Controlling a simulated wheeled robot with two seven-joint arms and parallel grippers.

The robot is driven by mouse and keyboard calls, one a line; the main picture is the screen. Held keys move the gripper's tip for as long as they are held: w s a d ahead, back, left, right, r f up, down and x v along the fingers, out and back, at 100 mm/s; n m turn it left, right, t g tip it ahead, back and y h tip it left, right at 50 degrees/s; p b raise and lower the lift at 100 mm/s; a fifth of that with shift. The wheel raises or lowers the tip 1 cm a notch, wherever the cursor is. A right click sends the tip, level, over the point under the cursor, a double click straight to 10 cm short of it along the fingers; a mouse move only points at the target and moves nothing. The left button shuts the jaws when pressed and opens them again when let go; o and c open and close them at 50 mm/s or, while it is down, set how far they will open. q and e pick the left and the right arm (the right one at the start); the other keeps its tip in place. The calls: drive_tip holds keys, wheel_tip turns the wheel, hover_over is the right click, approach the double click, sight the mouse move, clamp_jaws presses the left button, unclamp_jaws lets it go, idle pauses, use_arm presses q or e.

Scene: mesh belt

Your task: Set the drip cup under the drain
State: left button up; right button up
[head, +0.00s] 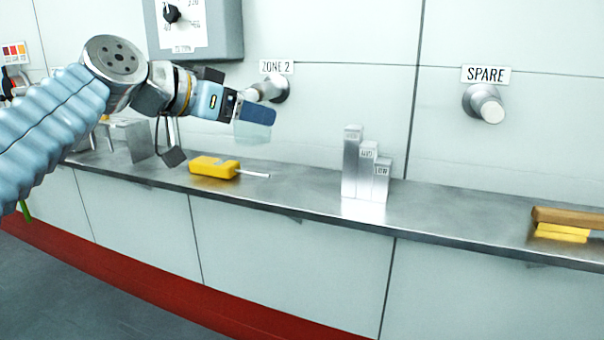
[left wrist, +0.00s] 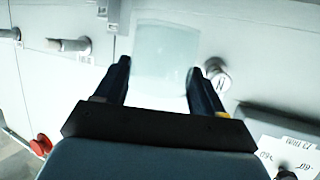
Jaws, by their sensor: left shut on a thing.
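My left gripper (head: 258,113) is shut on a pale, translucent cup (head: 253,132), held in the air above the steel shelf and just in front of the wall. In the left wrist view the cup (left wrist: 165,48) sits between the two dark fingers. A metal outlet labelled ZONE 2 (head: 274,88) sticks out of the wall just above and behind the gripper, partly hidden by it. Another metal outlet labelled SPARE (head: 485,103) is farther right with nothing under it. No label reads drain. My right gripper is not in view.
The steel shelf (head: 310,185) runs along the wall. On it are a yellow tool with a metal rod (head: 214,167), stepped metal blocks (head: 363,168) and a wooden-handled brush (head: 567,220). A grey control box (head: 198,28) hangs above. The shelf between blocks and brush is clear.

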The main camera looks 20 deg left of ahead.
use_arm(q)
drive_tip(key=f+x, duration=0.1)
drive_tip(key=x, duration=0.4)
drive_tip(key=f+x, duration=0.1)
drive_tip(key=x, duration=0.3)
drive_tip(key=s+f+x, duration=0.1)
drive_tip(key=x, duration=0.4)
drive_tip(key=shift+w+a+f, duration=0.15)
drive_tip(key=shift+w+a, duration=0.1)
drive_tip(key=shift+w, duration=0.1)
drive_tip(key=f, duration=0.2)
drive_tip(key=w+f+b, duration=0.1)
drive_tip(key=f, duration=0.1)
drive_tip(key=shift+w+d+f, duration=0.1)
drive_tip(key=shift+d+f, duration=0.1)
drive_tip(key=shift+f, duration=0.1)
drive_tip(key=o, duration=1.1)
drive_tip(key=shift+o, duration=0.2)
